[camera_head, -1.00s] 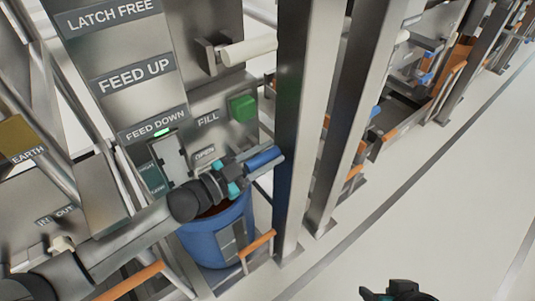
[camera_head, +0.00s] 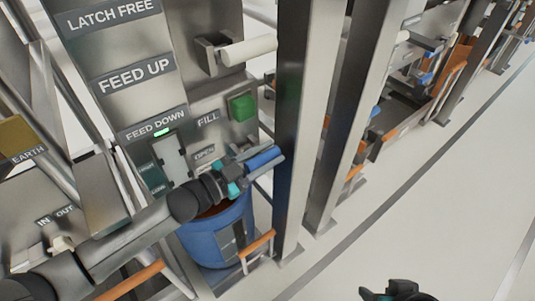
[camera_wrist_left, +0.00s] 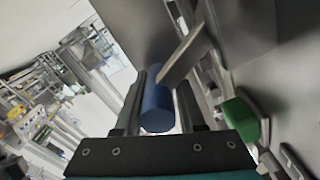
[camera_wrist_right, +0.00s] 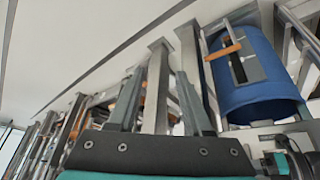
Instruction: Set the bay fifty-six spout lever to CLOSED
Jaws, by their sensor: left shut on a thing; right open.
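The spout lever's blue cylindrical handle (camera_head: 264,158) is at the lower right of the panel, beside a grey post and above a blue drum. My left gripper (camera_head: 247,164) is shut on this handle; the left wrist view shows the blue handle (camera_wrist_left: 157,106) between the fingers. An OPEN label (camera_head: 204,153) shows just above the left gripper; no CLOSED label is visible. My right gripper (camera_head: 398,291) is low in the head view, away from the panel. In the right wrist view its fingers are apart and empty (camera_wrist_right: 158,98).
A blue drum (camera_head: 216,243) stands below the panel. A green button (camera_head: 242,107) and a pale handle (camera_head: 248,50) are above the lever. A grey post (camera_head: 298,130) stands close to the right. Orange rails (camera_head: 257,243) are near the drum. The floor at right is open.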

